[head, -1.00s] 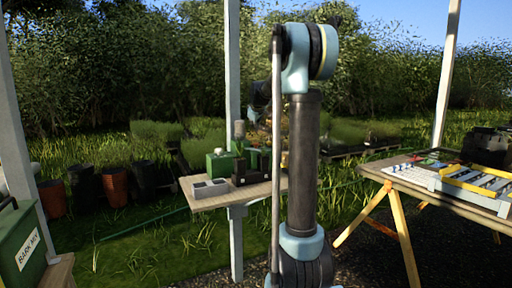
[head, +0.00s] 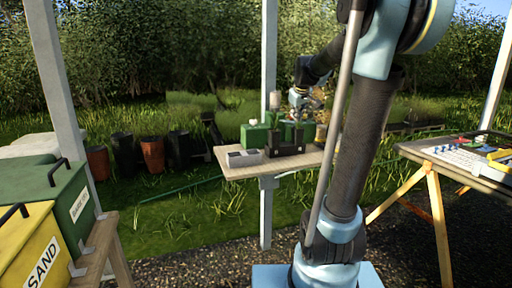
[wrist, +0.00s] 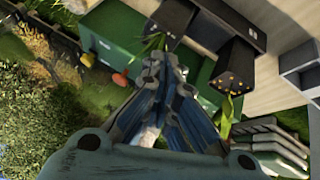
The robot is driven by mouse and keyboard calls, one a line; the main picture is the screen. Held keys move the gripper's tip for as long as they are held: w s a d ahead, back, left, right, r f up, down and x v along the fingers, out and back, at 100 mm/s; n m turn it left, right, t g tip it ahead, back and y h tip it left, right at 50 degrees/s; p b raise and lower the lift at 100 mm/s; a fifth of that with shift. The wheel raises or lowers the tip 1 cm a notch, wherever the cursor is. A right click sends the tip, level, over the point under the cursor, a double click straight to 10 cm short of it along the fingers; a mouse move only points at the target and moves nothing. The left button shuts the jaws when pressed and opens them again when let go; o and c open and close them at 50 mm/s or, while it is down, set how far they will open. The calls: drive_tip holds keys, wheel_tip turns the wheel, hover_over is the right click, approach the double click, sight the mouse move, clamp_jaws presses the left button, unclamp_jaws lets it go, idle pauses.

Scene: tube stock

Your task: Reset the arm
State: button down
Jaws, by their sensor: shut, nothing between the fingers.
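My arm rises at the right of the head view, bent toward the small table (head: 235,172). My gripper (head: 298,103) shows small beyond the arm, above the things at the back of that table. In the wrist view my gripper (wrist: 165,68) points ahead with its blue-grey fingers together and nothing held between them. Two black pots with green leaves, one at the top (wrist: 172,14) and one to the right (wrist: 231,68), show beyond the fingertips. I cannot tell how far the fingertips are from them.
A green box (head: 255,137), a dark holder (head: 287,148) and a grey device (head: 244,158) stand on the small table. A yellow SAND bin (head: 30,248) and a green bin (head: 62,203) are at left. A trestle table (head: 435,158) is at right. Grass between is open.

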drive_tip(key=s+f+m+g, duration=0.1)
drive_tip(key=s+f+m, duration=0.1)
drive_tip(key=s+f, duration=0.5)
drive_tip(key=s+f+m+g, duration=0.2)
drive_tip(key=s+f, duration=0.6)
drive_tip(key=s, duration=1)
drive_tip(key=s+f+m+g, duration=0.1)
drive_tip(key=s+f+m, duration=0.1)
drive_tip(key=s+f, duration=0.6)
drive_tip(key=s, duration=0.5)
drive_tip(key=shift+d+g, duration=0.3)
drive_tip(key=shift+g, duration=0.1)
drive_tip(key=shift+f, duration=0.1)
drive_tip(key=shift+w+f, duration=0.2)
drive_tip(key=shift+w, duration=0.2)
